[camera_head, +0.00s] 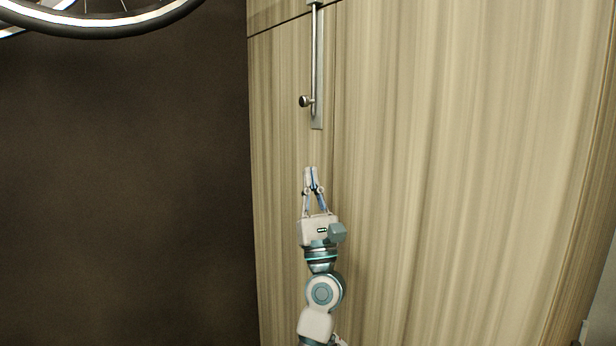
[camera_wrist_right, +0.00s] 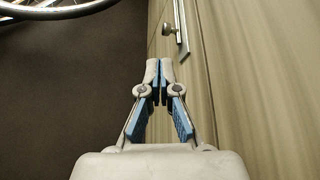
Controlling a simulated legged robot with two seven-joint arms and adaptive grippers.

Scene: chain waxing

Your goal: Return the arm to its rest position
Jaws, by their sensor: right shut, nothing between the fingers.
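My right gripper (camera_head: 312,170) is in the middle of the head view, pointing up the picture along the wooden cabinet front (camera_head: 440,180). Its fingers are together with nothing between them; the closed fingertips also show in the right wrist view (camera_wrist_right: 160,68). It is below the metal door handle (camera_head: 318,70) in the picture and apart from it. My right arm (camera_head: 318,300) extends up from the bottom edge of the head view. My left gripper is in neither view.
A small round knob (camera_head: 304,101) sticks out at the handle's left side. A bicycle wheel (camera_head: 95,28) shows at the top left. The dark brown surface (camera_head: 120,190) left of the cabinet is bare. The knob also shows in the right wrist view (camera_wrist_right: 168,29).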

